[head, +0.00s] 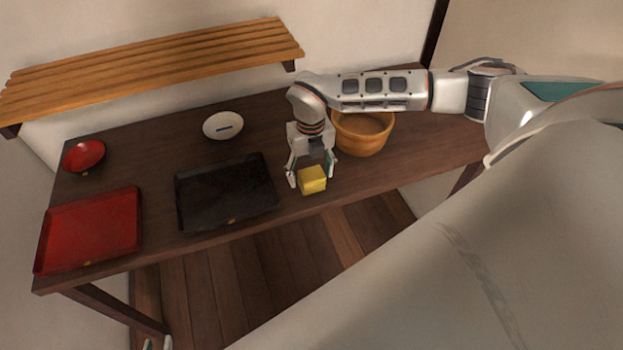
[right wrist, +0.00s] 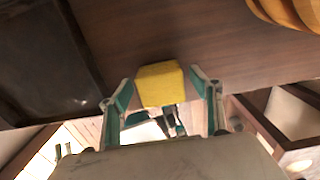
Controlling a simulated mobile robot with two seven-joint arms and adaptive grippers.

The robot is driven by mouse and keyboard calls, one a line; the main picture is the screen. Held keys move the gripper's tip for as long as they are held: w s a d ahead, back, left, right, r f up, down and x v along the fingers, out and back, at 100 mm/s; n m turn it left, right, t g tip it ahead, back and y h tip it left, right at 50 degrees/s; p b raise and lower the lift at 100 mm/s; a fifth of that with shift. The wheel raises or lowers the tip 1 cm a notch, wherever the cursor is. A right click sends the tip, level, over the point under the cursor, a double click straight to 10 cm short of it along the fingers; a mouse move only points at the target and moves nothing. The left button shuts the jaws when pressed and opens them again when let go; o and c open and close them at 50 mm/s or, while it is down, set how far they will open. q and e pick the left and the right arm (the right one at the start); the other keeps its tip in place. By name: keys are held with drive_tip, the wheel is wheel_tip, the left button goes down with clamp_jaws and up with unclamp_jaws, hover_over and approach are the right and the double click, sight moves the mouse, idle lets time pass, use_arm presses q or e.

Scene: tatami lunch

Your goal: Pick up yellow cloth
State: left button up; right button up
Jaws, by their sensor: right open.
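The yellow cloth (head: 313,181) looks like a small folded block and lies near the front edge of the dark wooden table. My right gripper (head: 311,174) is open, pointing down, with its fingers on either side of the cloth. In the right wrist view the cloth (right wrist: 160,84) sits between the open fingertips (right wrist: 165,90), with a visible gap on each side. My left gripper (head: 158,343) shows only its fingertips at the bottom left, below the table; they stand apart, and nothing is seen between them.
A black tray (head: 181,208) lies just left of the cloth and a wooden tub (head: 361,143) stands behind it to the right. A white bowl (head: 223,126), a red bowl (head: 84,155) and a red tray (head: 90,230) are farther left. A slatted shelf (head: 150,72) hangs above.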

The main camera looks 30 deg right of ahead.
sight(311, 173)
drive_tip(key=shift+f, duration=0.15)
drive_tip(key=c, duration=1.1)
wheel_tip(311, 173, up, 20)
idle(0.3)
